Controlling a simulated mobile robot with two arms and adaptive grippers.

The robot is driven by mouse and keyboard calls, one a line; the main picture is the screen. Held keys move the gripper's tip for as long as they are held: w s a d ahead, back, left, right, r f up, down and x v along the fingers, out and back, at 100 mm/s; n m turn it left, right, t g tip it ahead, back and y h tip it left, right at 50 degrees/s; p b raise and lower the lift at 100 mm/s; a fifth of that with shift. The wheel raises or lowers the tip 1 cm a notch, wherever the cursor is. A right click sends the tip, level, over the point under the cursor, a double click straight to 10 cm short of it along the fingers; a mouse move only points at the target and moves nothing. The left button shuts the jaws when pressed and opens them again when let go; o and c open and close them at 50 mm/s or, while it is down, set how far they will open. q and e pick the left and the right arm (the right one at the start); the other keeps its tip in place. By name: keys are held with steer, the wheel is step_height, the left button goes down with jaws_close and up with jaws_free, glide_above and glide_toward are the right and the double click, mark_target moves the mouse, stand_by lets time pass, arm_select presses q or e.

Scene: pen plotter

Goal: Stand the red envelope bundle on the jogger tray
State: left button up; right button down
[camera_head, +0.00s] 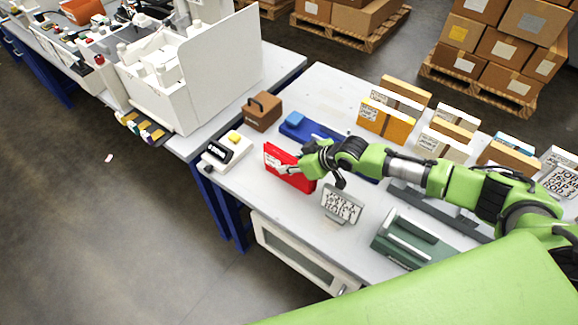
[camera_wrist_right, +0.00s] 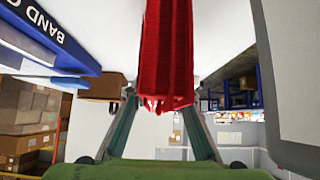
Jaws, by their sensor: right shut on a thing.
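The red envelope bundle (camera_head: 297,182) is upright near the left part of the white table, with a pale label on its face. My right gripper (camera_head: 290,166) is shut on it. In the right wrist view the red bundle (camera_wrist_right: 170,55) runs between the two fingers (camera_wrist_right: 160,122). I cannot tell whether its lower edge touches the table. A blue tray-like unit (camera_head: 312,132) lies just behind it, partly hidden by the arm. A green-grey machine (camera_head: 410,240) stands front right. I cannot tell for sure which of these is the jogger tray. My left gripper is not in view.
A white device with a yellow button (camera_head: 226,150) and a brown box with a handle (camera_head: 262,111) stand left. A small printed sign (camera_head: 341,205) is close in front of my right gripper. Yellow, cream and brown envelope bundles (camera_head: 387,122) stand in rows behind the arm.

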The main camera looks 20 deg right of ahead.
steer(key=shift+w+r, duration=0.1)
steer(key=shift+r, duration=0.45)
steer(key=s+a+r+b, duration=0.3)
steer(key=s+r, duration=0.9)
steer(key=s, duration=0.1)
steer(key=shift+s+a, duration=0.25)
steer(key=shift+s, duration=0.1)
steer(key=shift+s, duration=0.1)
